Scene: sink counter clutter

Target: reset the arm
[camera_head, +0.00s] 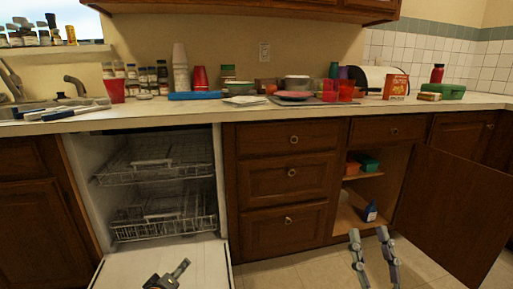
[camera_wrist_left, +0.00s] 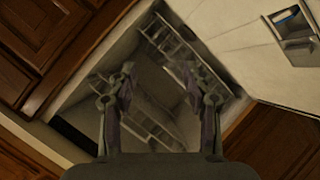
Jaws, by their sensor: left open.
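My left gripper (camera_head: 168,274) is low in the head view, in front of the open dishwasher and over its lowered door (camera_head: 205,262). In the left wrist view its two fingers (camera_wrist_left: 158,72) are spread, with nothing between them, and the dishwasher racks show beyond. My right gripper (camera_head: 369,233) is at the lower right of the head view, in front of the open cabinet. Its two fingers point up and stand apart, with nothing seen between them.
The dishwasher has an upper rack (camera_head: 160,158) and a lower rack (camera_head: 165,218), both seemingly empty. An open cabinet door (camera_head: 457,215) stands out at the right. The counter (camera_head: 160,112) is cluttered with cups, bowls, jars and boxes. Floor tiles (camera_head: 285,270) are clear between my grippers.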

